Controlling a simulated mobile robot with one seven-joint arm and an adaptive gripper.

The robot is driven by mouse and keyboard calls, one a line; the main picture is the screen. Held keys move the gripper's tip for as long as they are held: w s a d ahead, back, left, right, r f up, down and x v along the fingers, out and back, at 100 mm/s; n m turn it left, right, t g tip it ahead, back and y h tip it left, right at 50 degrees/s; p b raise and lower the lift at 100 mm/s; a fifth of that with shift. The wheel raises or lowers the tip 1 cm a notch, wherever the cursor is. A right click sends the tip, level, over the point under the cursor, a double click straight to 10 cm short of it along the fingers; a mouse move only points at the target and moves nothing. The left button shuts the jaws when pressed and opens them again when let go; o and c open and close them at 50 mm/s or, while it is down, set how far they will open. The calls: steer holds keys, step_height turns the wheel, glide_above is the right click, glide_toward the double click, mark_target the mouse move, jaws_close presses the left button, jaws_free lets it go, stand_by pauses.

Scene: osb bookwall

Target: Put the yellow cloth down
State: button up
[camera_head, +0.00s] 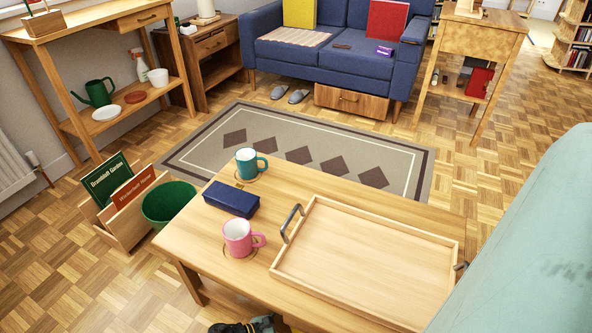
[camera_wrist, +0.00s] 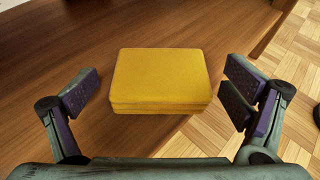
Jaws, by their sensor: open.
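The yellow cloth (camera_wrist: 160,78) is folded into a thick, neat pad. In the wrist view it lies on a brown wooden surface (camera_wrist: 50,60), with its near right corner at or slightly past the edge. My gripper (camera_wrist: 162,90) is open, with one finger to the left of the cloth and one to the right, both apart from it. There, part of my gripper (camera_head: 245,326) shows at the bottom edge, by the near side of the coffee table (camera_head: 215,285).
The table top holds a wooden tray (camera_head: 450,245), a pink mug (camera_head: 237,238), a teal mug (camera_head: 246,164) and a dark blue case (camera_head: 231,198). A green bin (camera_head: 168,204) and a book box (camera_head: 130,222) stand at its left. Parquet floor is free at the lower left.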

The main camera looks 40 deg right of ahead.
steer(key=shift+r, duration=0.15)
steer(key=v, duration=1.2)
steer(key=shift+p, duration=0.3)
